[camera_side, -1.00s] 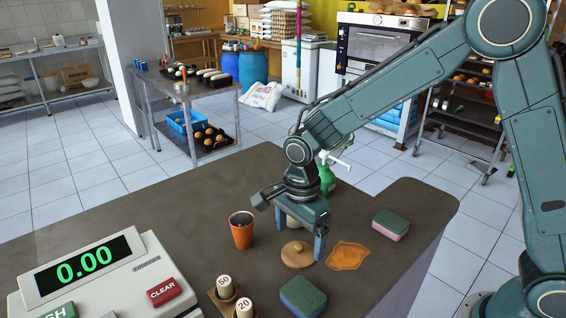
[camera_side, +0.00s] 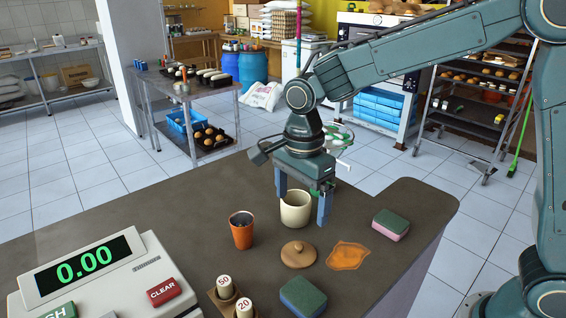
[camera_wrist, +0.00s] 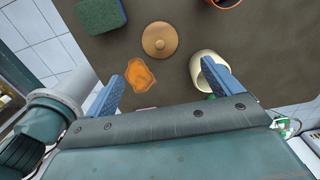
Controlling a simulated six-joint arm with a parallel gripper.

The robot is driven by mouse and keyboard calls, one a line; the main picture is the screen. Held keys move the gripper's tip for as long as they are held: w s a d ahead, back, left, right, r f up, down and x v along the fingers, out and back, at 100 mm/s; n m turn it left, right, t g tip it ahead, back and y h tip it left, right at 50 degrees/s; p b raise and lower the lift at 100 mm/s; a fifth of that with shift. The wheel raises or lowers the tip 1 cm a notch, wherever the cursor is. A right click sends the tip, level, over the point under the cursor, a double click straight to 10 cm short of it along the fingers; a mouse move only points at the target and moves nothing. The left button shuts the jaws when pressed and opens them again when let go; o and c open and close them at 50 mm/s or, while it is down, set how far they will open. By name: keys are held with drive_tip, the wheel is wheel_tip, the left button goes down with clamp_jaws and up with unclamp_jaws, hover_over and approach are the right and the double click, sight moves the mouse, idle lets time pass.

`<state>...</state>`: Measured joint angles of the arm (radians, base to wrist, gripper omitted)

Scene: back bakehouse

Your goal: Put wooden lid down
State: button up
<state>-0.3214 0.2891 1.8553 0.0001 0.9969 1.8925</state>
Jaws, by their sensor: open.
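The round wooden lid (camera_side: 299,254) lies flat on the dark counter, knob up, clear of my gripper. It also shows in the wrist view (camera_wrist: 160,40). My gripper (camera_side: 302,208) is open and empty, raised above the counter behind the lid. Its blue fingers stand wide apart in the wrist view (camera_wrist: 160,85). A cream pot (camera_side: 295,209) stands upright behind the lid, partly covered by the fingers in the side view. In the wrist view the pot (camera_wrist: 203,68) is partly behind one finger.
An orange cup (camera_side: 241,231) stands left of the lid. An orange cloth or spill (camera_side: 348,256) lies right of it. The counter's left rear is bare.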

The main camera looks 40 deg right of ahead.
idle(0.3)
drive_tip(key=s+d+r+n+t, duration=0.3)
drive_tip(key=s+d+r+n, duration=0.6)
drive_tip(key=s, duration=0.1)
drive_tip(key=s+d+n+t, duration=0.2)
drive_tip(key=s+d+n, duration=0.2)
drive_tip(key=s+n, duration=0.5)
drive_tip(key=shift+s+f+t, duration=0.15)
drive_tip(key=shift+s+t, duration=0.15)
drive_tip(key=shift+s, duration=0.8)
